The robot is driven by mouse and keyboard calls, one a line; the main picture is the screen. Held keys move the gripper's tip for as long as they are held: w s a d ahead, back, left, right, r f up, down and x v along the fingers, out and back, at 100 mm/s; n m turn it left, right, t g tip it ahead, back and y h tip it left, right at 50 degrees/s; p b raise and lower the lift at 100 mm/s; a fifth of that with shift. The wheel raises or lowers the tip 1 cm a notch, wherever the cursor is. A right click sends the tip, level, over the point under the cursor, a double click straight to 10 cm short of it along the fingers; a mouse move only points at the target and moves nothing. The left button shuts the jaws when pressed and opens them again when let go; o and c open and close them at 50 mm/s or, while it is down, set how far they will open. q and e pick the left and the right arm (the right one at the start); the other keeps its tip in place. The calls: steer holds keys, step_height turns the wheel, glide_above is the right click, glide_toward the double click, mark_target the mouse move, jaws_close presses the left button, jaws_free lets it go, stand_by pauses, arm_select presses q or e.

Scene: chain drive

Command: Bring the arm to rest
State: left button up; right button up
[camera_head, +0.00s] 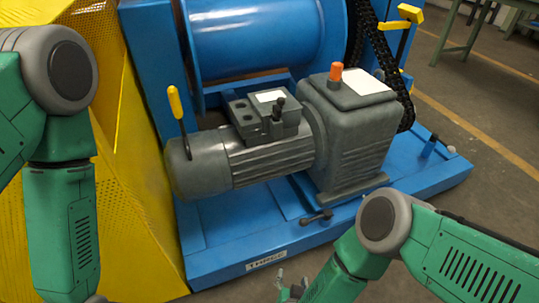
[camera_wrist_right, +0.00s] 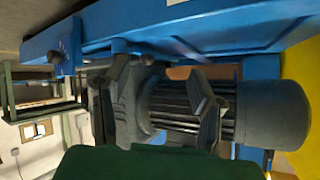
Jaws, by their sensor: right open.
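My right arm comes in from the lower right in the head view, and its gripper (camera_head: 291,291) shows small at the bottom edge, open, with nothing seen between its fingers. It is in front of the blue base frame (camera_head: 235,262) and apart from it. My left arm hangs down at the left edge; its gripper is out of the picture. The grey motor with its gearbox (camera_head: 350,140) stands on the blue frame; it also shows sideways in the right wrist view (camera_wrist_right: 185,108). The black chain (camera_head: 375,45) runs up behind the gearbox, partly hidden.
A blue drum (camera_head: 260,40) is behind the motor. Yellow perforated guarding (camera_head: 135,170) stands at the left. Yellow-handled levers (camera_head: 177,108) (camera_head: 408,14) and a small lever (camera_head: 316,217) stick out. Open floor (camera_head: 490,110) lies to the right, with a green table (camera_head: 462,30) beyond.

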steer(key=s+d+r+n+g+y, duration=0.1)
steer(key=s+d+r+n+g, duration=0.1)
steer(key=s+d+r+g, duration=0.6)
steer(key=s+d+r+n+g, duration=0.25)
steer(key=s+d+r, duration=0.25)
steer(key=s+d, duration=0.6)
step_height(320, 180, up, 18)
steer(key=d+p, duration=0.2)
steer(key=p, duration=1.6)
steer(key=shift+w+d+r, duration=0.2)
steer(key=shift+w+d, duration=0.15)
